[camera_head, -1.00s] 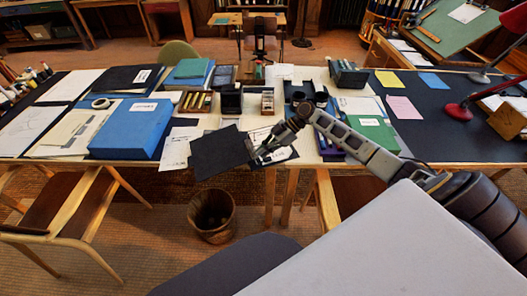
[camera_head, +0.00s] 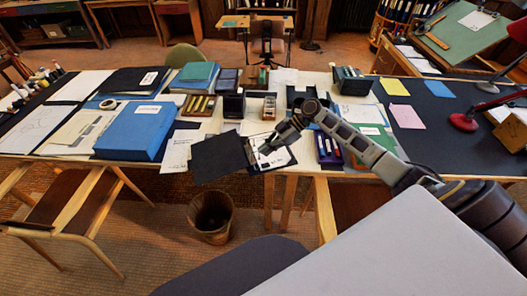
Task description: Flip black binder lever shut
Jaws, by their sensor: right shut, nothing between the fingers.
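The black binder (camera_head: 219,157) lies open at the front edge of the table. Its dark cover is spread to the left and overhangs the edge. White paper (camera_head: 281,158) shows on its right half. My right gripper (camera_head: 258,154) is shut and empty, low over the middle of the open binder. I cannot tell whether it touches the binder. The lever is too small and too covered by my gripper to make out. My left gripper is out of view.
A large blue box file (camera_head: 136,131) and loose papers lie to the left. A tray of pens (camera_head: 328,149) stands just right of the binder. Small black boxes (camera_head: 234,105) stand behind it. A waste basket (camera_head: 211,217) stands on the floor below.

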